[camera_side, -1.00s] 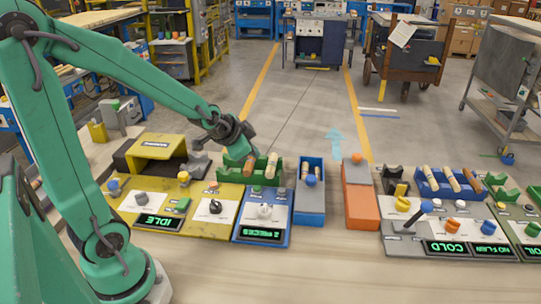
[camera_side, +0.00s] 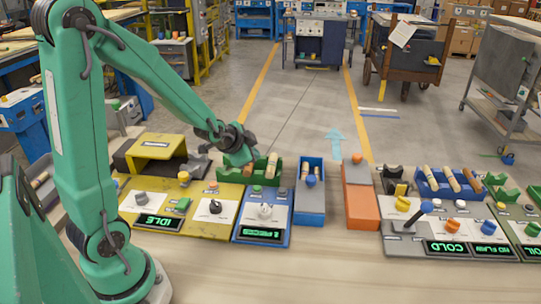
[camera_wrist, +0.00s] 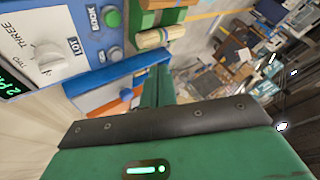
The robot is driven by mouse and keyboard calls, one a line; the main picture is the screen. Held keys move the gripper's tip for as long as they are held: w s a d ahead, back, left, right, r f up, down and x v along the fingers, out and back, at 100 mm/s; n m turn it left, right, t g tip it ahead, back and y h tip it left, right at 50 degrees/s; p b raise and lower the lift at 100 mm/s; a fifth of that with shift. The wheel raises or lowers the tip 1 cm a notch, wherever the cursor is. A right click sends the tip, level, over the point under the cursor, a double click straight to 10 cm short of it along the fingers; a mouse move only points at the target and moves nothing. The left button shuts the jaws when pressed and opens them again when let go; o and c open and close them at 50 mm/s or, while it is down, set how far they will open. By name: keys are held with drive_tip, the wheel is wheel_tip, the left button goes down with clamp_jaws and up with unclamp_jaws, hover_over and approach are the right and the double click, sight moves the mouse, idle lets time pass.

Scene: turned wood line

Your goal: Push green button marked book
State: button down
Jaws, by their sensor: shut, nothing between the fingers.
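The green button (camera_wrist: 112,18) is a round cap on the blue panel (camera_wrist: 88,40), with the label BOOK beside it in the wrist view. In the side view the button (camera_side: 257,189) is small, near the top edge of the blue panel (camera_side: 238,226). My gripper (camera_side: 242,162) is just above and behind that edge, over the green rack, apart from the button. In the wrist view my gripper's green fingers (camera_wrist: 157,86) are together with nothing between them.
A white LOT dial (camera_side: 264,211) and a lit display (camera_side: 262,234) share the blue panel. The green rack (camera_side: 270,178) holds wooden pieces behind it. A yellow panel (camera_side: 222,228) lies left, a blue bin (camera_side: 311,205) right. The front table is bare.

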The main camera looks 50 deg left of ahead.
sight(254, 189)
drive_tip(key=shift+f, duration=0.1)
drive_tip(key=shift+f, duration=4.25)
drive_tip(key=shift+f, duration=0.2)
drive_tip(key=shift+a+f, duration=0.1)
drive_tip(key=shift+f, duration=0.15)
drive_tip(key=shift+f, duration=0.35)
drive_tip(key=shift+r, duration=0.8)
drive_tip(key=shift+r, duration=2.5)
